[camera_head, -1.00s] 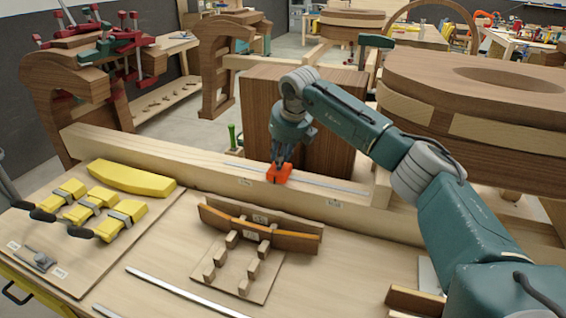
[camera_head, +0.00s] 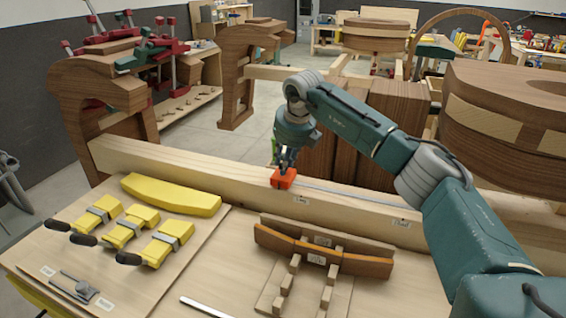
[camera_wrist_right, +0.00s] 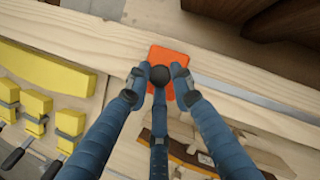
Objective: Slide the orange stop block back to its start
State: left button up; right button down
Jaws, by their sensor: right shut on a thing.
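The orange stop block (camera_head: 283,178) sits on top of the long pale wooden beam (camera_head: 190,165), at the left end of a thin metal strip (camera_head: 345,193). A small label (camera_head: 302,199) is on the beam's front face just right of and below the block. My right gripper (camera_head: 286,163) is shut on the block from above. In the right wrist view, its fingers (camera_wrist_right: 159,84) lie on both sides of a dark round knob against the orange stop block (camera_wrist_right: 170,56). The strip runs off to the right of the block there. My left gripper is out of view.
A second label (camera_head: 401,222) is farther right on the beam. In front lie yellow clamps, a yellow curved piece (camera_head: 170,194) and a curved wooden form (camera_head: 322,252). A large brown wooden block (camera_head: 385,105) stands behind the beam.

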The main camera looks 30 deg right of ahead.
jog(key=shift+w+r, duration=0.3)
jog(key=shift+r, duration=0.15)
jog(key=c, duration=1.7)
grip_release()
jog(key=shift+c, duration=0.2)
jog(key=shift+o, duration=1.1)
jog(key=shift+a, duration=0.1)
jog(key=shift+f, duration=0.25)
jog(key=v, duration=1.2)
